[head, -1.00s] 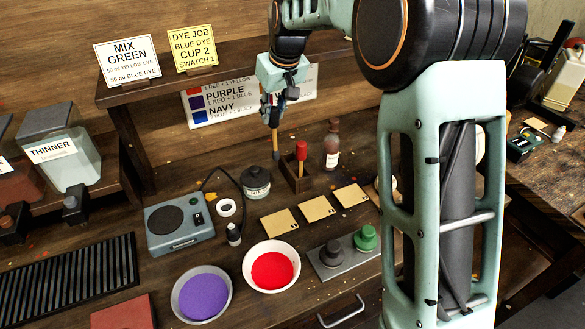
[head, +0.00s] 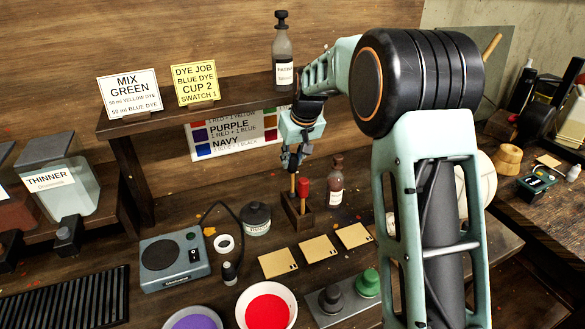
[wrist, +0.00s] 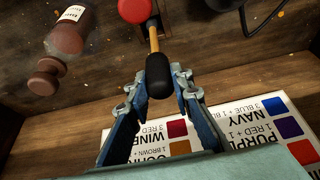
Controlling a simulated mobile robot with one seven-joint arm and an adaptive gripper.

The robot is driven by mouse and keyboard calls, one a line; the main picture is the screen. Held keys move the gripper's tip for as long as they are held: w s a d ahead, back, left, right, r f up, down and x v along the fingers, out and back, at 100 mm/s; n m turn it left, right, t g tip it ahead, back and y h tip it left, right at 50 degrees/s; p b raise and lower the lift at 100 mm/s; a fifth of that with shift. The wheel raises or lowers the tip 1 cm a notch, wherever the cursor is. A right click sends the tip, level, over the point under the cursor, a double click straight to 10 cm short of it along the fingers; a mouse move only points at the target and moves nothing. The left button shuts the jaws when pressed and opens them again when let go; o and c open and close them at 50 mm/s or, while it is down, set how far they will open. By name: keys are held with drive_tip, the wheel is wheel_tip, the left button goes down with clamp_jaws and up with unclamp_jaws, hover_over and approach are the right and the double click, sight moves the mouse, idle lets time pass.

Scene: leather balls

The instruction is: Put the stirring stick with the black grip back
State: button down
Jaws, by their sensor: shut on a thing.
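The stirring stick with the black grip shows its wooden shaft in the head view (head: 292,184) and its black grip in the wrist view (wrist: 158,78). My gripper (head: 292,164) is shut on the black grip, fingers on both sides of it (wrist: 157,88), and points down. The stick is upright with its lower end at the small wooden holder (head: 301,215). I cannot tell how deep it reaches in. A red-gripped stick (head: 304,188) stands in the holder beside it, and its red top shows in the wrist view (wrist: 135,10).
A brown bottle (head: 335,185) stands just right of the holder. A dark jar (head: 256,219) is to its left, and tan swatches (head: 315,249) lie in front. A shelf (head: 235,108) with a grey bottle (head: 283,55) is behind. Red (head: 267,309) and purple bowls are nearer.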

sight(292, 167)
drive_tip(key=shift+f, duration=1.6)
drive_tip(key=c, duration=1.7)
unclamp_jaws()
drive_tip(key=shift+r, duration=0.5)
drive_tip(key=v, duration=1.1)
drive_tip(key=shift+s+r+b, duration=0.15)
drive_tip(key=shift+r+b, duration=0.05)
drive_tip(key=shift+b, duration=0.15)
